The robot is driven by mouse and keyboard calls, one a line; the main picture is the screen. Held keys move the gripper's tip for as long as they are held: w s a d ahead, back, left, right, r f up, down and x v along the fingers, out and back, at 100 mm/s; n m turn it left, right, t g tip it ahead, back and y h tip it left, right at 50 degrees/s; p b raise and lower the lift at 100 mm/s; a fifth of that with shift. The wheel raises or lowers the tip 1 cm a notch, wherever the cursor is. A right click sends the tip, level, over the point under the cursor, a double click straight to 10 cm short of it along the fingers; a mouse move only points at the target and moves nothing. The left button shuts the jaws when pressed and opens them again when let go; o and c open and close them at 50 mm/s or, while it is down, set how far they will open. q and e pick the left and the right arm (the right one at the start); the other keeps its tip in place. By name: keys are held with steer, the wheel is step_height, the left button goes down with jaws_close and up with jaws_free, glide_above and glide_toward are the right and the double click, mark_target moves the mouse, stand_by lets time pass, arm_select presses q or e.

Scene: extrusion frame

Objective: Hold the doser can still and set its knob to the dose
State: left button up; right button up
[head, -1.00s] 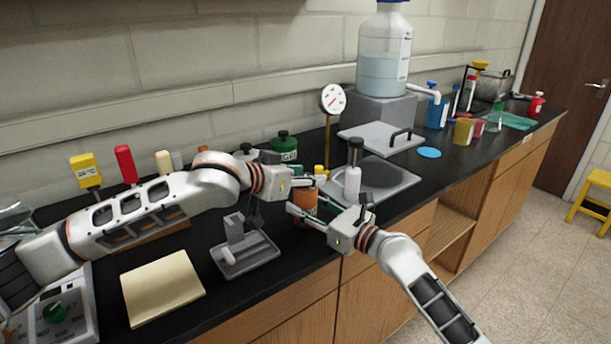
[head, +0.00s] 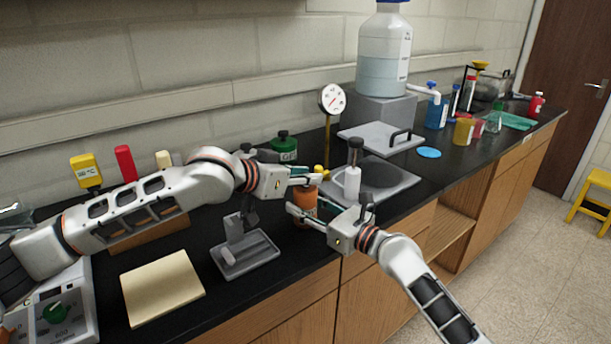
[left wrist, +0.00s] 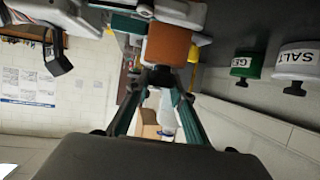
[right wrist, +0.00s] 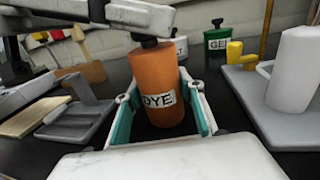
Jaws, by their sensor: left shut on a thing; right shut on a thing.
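The doser can is orange with a white DYE label and stands upright on the black bench; it shows in the head view (head: 304,208), the left wrist view (left wrist: 168,45) and the right wrist view (right wrist: 158,72). Its dark knob (left wrist: 158,77) is on top. My left gripper (head: 314,181) is above the can, its fingers closed on the knob. In the head view the fingers hide the knob. My right gripper (right wrist: 160,103) is low at the can, with one finger on each side of its body, shut on it.
A green GEL can (right wrist: 217,40) and a white SALT can (left wrist: 296,62) stand behind. A grey tray with a stand (head: 248,258) is left of the can. A hot plate (head: 385,178) with a white bottle (head: 352,184) is close on the right. A tan pad (head: 163,288) lies front left.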

arm_select(q)
steer(key=shift+w+f+m+g+h, duration=0.15)
steer(key=shift+m+g+h, duration=0.55)
steer(key=shift+m+g, duration=0.4)
steer(key=shift+s+f+m+g+h, duration=0.15)
steer(key=shift+m+g+h, duration=0.55)
steer(key=shift+m+g, duration=0.35)
steer(key=shift+w+a+r+m+g+h, duration=0.1)
steer(key=shift+m+g+h, duration=0.1)
steer(key=shift+m+g, duration=0.55)
steer(key=shift+w+d+r+m+g+h, duration=0.1)
steer(key=shift+m+g+h, duration=0.1)
steer(key=shift+m+g, duration=0.55)
steer(key=shift+a+r+m+g+h, duration=0.1)
steer(key=shift+m+g+h, duration=0.1)
steer(key=shift+m+g, duration=0.5)
steer(key=shift+g, duration=0.25)
steer(key=shift+s+f+m+g, duration=0.15)
steer(key=shift+m+g, duration=0.15)
steer(key=shift+m, duration=0.05)
steer(key=o, duration=1.2)
steer(key=shift+c, duration=0.2)
steer(key=v, duration=0.7)
steer(key=shift+a, duration=0.3)
